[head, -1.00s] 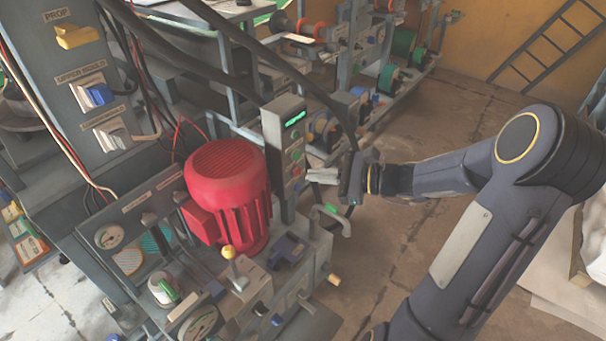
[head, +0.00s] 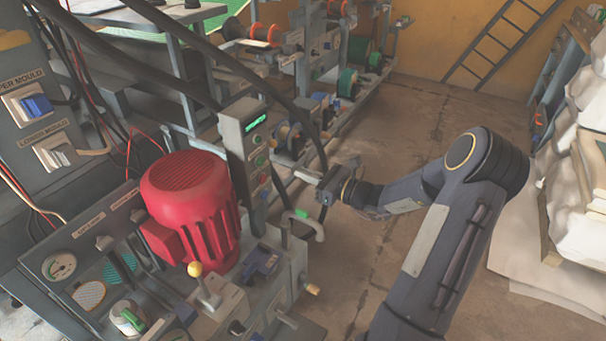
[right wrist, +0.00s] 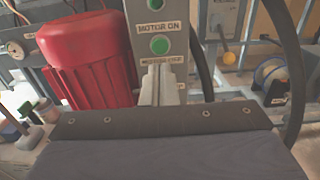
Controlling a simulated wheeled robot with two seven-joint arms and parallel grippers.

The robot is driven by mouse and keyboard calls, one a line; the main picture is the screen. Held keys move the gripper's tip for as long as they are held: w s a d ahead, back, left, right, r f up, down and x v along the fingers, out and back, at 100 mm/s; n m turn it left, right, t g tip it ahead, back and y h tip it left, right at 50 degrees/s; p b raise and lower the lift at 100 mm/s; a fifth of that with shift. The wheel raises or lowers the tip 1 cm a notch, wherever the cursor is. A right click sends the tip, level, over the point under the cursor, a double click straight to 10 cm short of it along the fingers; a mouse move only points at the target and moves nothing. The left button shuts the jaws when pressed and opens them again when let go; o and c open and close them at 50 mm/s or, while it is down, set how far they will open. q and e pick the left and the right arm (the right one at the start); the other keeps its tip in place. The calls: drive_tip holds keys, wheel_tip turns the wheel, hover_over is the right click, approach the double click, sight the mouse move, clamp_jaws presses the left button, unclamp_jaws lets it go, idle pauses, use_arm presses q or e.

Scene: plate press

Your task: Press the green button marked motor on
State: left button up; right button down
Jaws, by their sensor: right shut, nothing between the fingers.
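The grey control box (head: 240,150) with a small lit green display stands upright beside the red motor. In the right wrist view, a "MOTOR ON" label (right wrist: 162,28) sits just above a round green button (right wrist: 159,45); this button also shows in the head view (head: 260,161). Another green button (right wrist: 155,4) is above the label. My right gripper (head: 300,177) is shut and empty, to the right of the box and apart from it in the head view. In the right wrist view its fingers (right wrist: 156,84) reach up below the green button and hide part of the lower panel. My left gripper is out of view.
The red motor (head: 190,200) stands left of the box. Black hoses hang behind the box. Open floor (head: 400,120) lies to the right.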

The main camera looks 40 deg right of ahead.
sight(262, 157)
drive_tip(key=b+x, duration=0.2)
drive_tip(key=x, duration=0.8)
drive_tip(key=shift+w+a, duration=0.15)
drive_tip(key=shift+w, duration=0.05)
drive_tip(key=shift+w+a, duration=0.1)
drive_tip(key=shift+w, duration=0.2)
